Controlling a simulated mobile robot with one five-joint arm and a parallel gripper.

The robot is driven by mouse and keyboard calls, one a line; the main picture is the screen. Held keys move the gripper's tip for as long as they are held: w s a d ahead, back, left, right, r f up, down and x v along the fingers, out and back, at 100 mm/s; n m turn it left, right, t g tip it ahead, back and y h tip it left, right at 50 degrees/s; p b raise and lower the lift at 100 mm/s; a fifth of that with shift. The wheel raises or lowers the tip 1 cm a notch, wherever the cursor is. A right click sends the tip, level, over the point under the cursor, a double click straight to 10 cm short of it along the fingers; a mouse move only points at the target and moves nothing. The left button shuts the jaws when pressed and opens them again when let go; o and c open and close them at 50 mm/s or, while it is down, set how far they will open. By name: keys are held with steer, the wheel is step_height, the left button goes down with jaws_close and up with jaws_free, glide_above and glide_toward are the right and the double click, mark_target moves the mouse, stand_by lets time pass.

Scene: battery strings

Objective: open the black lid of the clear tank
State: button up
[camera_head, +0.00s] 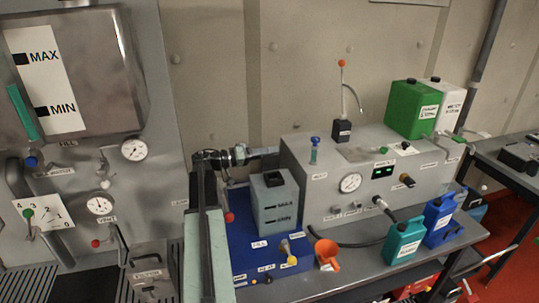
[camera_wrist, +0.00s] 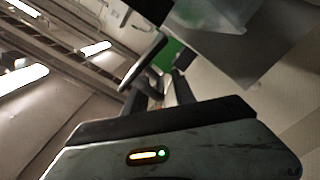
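The clear tank (camera_head: 277,212) stands upright on a blue base unit, with MAX and MIN marks on its front. Its black lid (camera_head: 273,179) is on the tank's top and looks closed. My arm rises left of the tank and bends right, its end reaching behind and above the tank, apart from the lid. The fingers are too small to make out in the head view. In the wrist view, my gripper (camera_wrist: 172,50) shows two dark fingers with a gap between them and nothing held. The tank and lid cannot be identified in the wrist view.
A grey console (camera_head: 350,185) with a gauge stands right of the tank. A large metal tank panel (camera_head: 95,75) is at left. Ceiling lights (camera_wrist: 22,76) show in the wrist view.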

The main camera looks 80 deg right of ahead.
jaws_close()
steer(key=shift+a+f, duration=0.1)
steer(key=shift+a, duration=0.05)
stand_by(1.1)
